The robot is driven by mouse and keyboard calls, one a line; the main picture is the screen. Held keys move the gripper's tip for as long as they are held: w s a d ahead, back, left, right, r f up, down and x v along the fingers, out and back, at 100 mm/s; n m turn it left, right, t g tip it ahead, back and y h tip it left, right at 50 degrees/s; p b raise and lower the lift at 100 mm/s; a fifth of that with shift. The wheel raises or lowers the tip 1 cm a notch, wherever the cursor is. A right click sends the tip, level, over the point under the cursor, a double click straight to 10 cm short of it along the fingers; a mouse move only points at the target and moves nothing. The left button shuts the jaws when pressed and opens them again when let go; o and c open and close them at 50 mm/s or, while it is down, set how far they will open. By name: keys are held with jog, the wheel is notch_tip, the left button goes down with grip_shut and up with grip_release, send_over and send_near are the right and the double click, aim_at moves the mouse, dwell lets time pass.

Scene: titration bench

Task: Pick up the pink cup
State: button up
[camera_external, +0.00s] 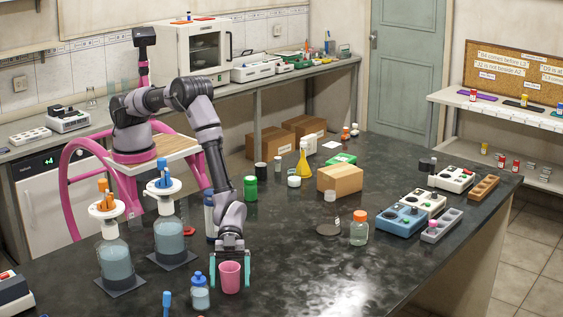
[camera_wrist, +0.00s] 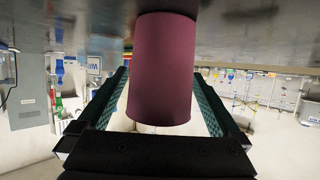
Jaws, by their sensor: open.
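The pink cup (camera_external: 230,277) stands upright on the dark bench top, near its front edge in the external view. My gripper (camera_external: 230,277) is lowered around it, with one teal finger on each side of the cup. In the wrist view the cup (camera_wrist: 163,70) fills the middle, between the two teal finger pads (camera_wrist: 160,100). The fingers are open, and a gap shows between the cup and the pads at the lower part of the picture. Contact farther along the fingers cannot be told.
A small blue-capped bottle (camera_external: 200,292) stands close left of the cup. Two large dispenser bottles, one at the far left (camera_external: 115,262) and one nearer (camera_external: 170,238), stand farther left. An orange-capped jar (camera_external: 359,230) is to the right. The bench top (camera_external: 330,285) right of the cup is clear.

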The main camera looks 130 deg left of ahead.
jog(key=c, duration=1.3)
